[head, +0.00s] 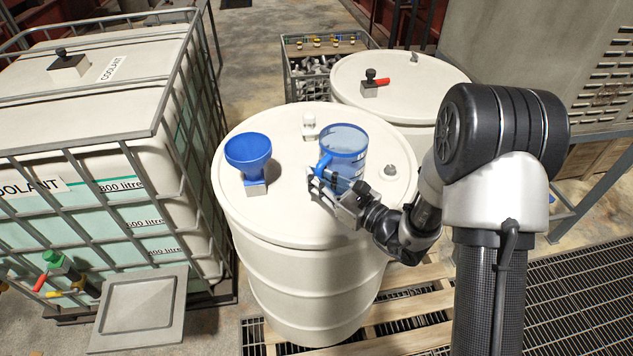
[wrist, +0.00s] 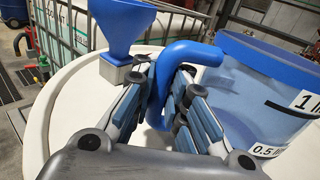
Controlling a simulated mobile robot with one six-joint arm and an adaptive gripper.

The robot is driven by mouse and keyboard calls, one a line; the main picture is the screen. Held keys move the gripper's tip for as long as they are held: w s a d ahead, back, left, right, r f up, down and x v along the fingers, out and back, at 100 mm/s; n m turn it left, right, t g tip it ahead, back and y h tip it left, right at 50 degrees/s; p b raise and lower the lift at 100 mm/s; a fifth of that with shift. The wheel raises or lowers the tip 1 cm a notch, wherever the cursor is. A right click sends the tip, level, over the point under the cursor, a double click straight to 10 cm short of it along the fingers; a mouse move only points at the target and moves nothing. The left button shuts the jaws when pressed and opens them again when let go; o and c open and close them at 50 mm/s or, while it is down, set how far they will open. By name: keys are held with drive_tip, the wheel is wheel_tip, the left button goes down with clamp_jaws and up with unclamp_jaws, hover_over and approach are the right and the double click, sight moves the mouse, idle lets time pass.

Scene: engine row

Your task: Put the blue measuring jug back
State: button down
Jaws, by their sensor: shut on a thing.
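The blue measuring jug (head: 346,148) is a clear blue cup with a solid blue handle. It stands upright at the white drum's top, and I cannot tell whether its base touches the lid. My gripper (head: 322,182) is shut on the jug's handle from the near left side. In the wrist view the blue handle (wrist: 190,55) passes between the fingers of my gripper (wrist: 172,95). The jug's body (wrist: 260,95) is to the right there, with "1 l" and "0.5" labels.
A blue funnel (head: 248,152) on a grey block stands left of the jug on the white drum (head: 300,235). A white-capped fitting (head: 310,125) and a grey bung (head: 390,170) are close by. A second drum (head: 430,85) stands behind. A caged coolant tank (head: 120,130) is at left.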

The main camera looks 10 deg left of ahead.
drive_tip(key=shift+f, duration=0.25)
drive_tip(key=shift+f, duration=0.25)
drive_tip(key=c, duration=1.6)
unclamp_jaws()
drive_tip(key=shift+r, duration=0.1)
